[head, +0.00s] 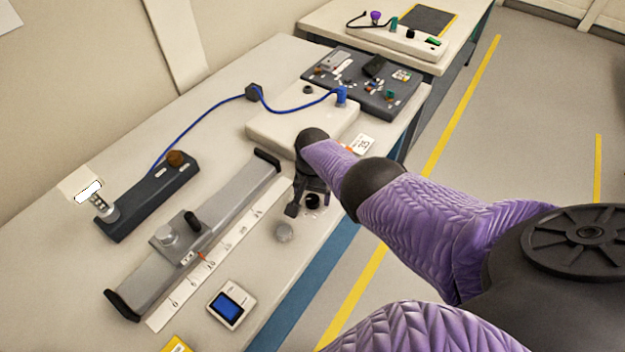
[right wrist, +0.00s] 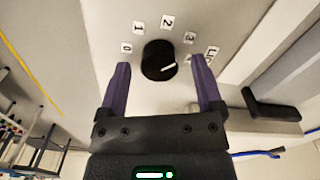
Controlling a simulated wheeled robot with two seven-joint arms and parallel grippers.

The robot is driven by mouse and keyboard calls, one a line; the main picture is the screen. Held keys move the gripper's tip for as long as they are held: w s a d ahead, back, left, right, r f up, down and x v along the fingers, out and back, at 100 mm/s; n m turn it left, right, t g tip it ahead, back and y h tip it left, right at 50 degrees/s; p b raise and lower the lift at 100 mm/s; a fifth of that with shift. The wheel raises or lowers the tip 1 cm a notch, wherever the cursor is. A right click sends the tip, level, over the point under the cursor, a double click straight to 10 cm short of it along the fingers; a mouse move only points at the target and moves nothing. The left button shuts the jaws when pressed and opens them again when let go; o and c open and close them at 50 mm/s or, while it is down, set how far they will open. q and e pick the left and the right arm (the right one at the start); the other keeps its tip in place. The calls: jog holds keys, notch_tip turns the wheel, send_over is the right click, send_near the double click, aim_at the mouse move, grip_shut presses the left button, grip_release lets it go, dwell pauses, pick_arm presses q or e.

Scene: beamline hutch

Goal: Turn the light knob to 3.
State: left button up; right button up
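The black round light knob (right wrist: 158,60) sits on a pale surface in the right wrist view. Labels 0 (right wrist: 126,47), 1 (right wrist: 138,27), 2 (right wrist: 167,21) and 3 (right wrist: 190,38) arc around it. Its white mark points right, toward the side of the 3; I cannot tell if it lines up exactly. My right gripper (right wrist: 160,62) is open, with one finger on each side of the knob and a visible gap to each. In the head view my right gripper (head: 303,203) points down near the table's front edge, and the knob is not clearly made out. My left gripper is out of view.
A grey rail (head: 225,207) with a white scale strip lies left of my right gripper. A white box (head: 275,125) with a blue cable stands behind it.

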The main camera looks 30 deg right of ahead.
aim_at(313, 197)
jog(key=shift+r, duration=0.15)
notch_tip(313, 197, up, 10)
jog(key=p, duration=0.8)
jog(key=shift+f, duration=0.2)
